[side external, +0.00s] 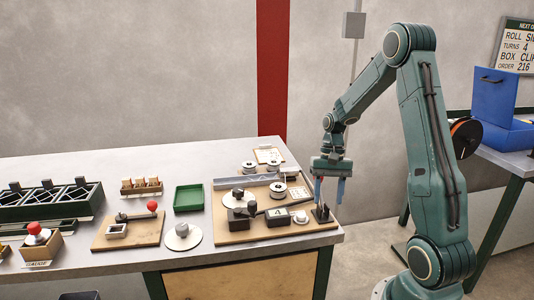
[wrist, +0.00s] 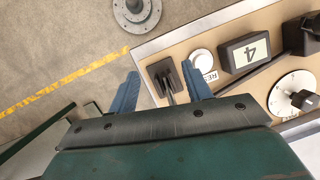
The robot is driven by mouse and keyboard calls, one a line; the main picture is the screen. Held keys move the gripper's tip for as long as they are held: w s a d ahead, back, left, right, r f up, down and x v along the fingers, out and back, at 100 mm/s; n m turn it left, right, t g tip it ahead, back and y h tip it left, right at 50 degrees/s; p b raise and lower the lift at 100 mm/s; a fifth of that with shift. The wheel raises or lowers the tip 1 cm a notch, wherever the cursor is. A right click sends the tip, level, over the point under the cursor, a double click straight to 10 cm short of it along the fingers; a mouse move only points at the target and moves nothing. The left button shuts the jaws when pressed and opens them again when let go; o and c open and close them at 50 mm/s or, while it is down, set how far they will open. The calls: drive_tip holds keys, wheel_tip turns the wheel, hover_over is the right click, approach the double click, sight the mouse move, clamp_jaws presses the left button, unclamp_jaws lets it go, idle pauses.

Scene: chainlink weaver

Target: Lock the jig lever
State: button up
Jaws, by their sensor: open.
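A small dark lever on a dark square base (side external: 321,214) stands at the right front corner of the wooden jig board (side external: 240,237). In the wrist view its dark base (wrist: 163,70) and two thin dark bars lie between my fingertips. My gripper (side external: 329,197) points down with its blue fingers apart, just above and around the lever in the side external view. In the wrist view my gripper (wrist: 160,70) is open, with a gap on both sides of the lever. I cannot tell how deep the fingers reach or whether they touch it.
A white RESET button (wrist: 203,62) and a counter showing 4 (wrist: 248,53) sit close beside the lever; a dark arm and a white dial (wrist: 293,95) are farther right. A red-knobbed lever (side external: 152,206) and a green tray (side external: 189,197) are left. The table edge is near.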

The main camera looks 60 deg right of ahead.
drive_tip(key=shift+s+a+f+t+h, duration=0.25)
drive_tip(key=shift+s+a+t+h, duration=0.15)
drive_tip(key=shift+t+h, duration=0.25)
drive_tip(key=shift+s+a+f+t+h, duration=0.25)
drive_tip(key=shift+s+a+t+h, duration=0.1)
drive_tip(key=shift+t+h, duration=0.25)
wheel_tip(320, 180, up, 14)
drive_tip(key=s+d, duration=0.1)
drive_tip(key=s+a+r+n+t, duration=0.2)
drive_tip(key=a+n, duration=0.3)
drive_tip(key=a, duration=0.5)
drive_tip(key=s+a+r+n+t, duration=0.2)
drive_tip(key=s+a+n, duration=0.2)
drive_tip(key=a, duration=0.6)
drive_tip(key=shift+r+n+h, duration=0.35)
drive_tip(key=shift+n+h, duration=0.05)
drive_tip(key=shift+h, duration=0.05)
drive_tip(key=shift+s, duration=0.15)
drive_tip(key=shift+s+a+f+n+t, duration=0.15)
drive_tip(key=shift+s+a+n+t, duration=0.1)
drive_tip(key=shift+s+a+n, duration=0.4)
idle(0.6)
